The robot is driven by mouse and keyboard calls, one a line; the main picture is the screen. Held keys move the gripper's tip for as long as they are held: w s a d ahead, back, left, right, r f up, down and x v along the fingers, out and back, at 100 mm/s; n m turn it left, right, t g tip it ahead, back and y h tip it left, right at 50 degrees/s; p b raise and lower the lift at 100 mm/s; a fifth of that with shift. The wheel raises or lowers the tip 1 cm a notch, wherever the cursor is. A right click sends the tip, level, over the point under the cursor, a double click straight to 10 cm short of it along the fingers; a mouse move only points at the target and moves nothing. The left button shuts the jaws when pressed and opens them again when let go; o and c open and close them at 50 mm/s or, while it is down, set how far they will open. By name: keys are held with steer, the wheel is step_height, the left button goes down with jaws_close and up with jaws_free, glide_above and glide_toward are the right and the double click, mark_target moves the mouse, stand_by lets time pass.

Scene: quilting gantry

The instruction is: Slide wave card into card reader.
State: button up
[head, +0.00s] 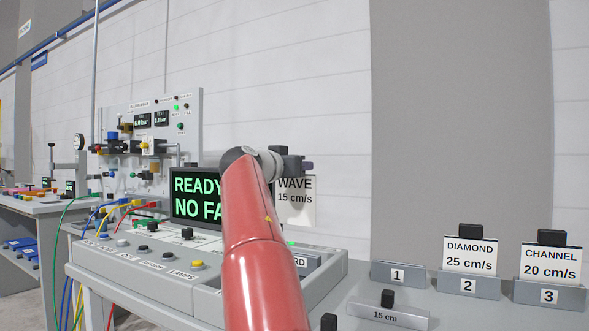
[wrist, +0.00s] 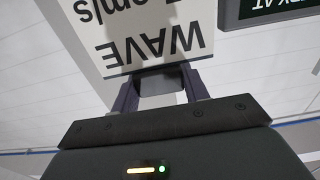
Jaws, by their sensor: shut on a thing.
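The wave card (head: 296,208), white with "WAVE 15 cm/s", hangs upright in the air above the right part of the console. My gripper (head: 303,166) is shut on its black top tab. The wrist view shows the card (wrist: 150,35) upside down, with the tab between the two fingers of my gripper (wrist: 160,85). The card reader (head: 305,263) is below the card on the console; its label shows only "RD". My red arm hides its left part and I cannot see its slot clearly. The card is apart from the reader.
A screen (head: 190,207) reading "READY NO FA..." stands left of the card, partly behind my arm. Holder 1 (head: 397,275) is empty. Diamond (head: 469,254) and channel (head: 549,261) cards stand in holders 2 and 3. A "15 cm" block (head: 389,313) lies in front.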

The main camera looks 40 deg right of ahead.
stand_by(0.4)
steer(key=b, duration=0.6)
glide_above(295, 212)
step_height(295, 212, down, 6)
steer(key=shift+w+d+r, duration=0.1)
steer(key=shift+f+b, duration=2.8)
steer(key=shift+b, duration=0.15)
stand_by(1.0)
steer(key=o, duration=1.3)
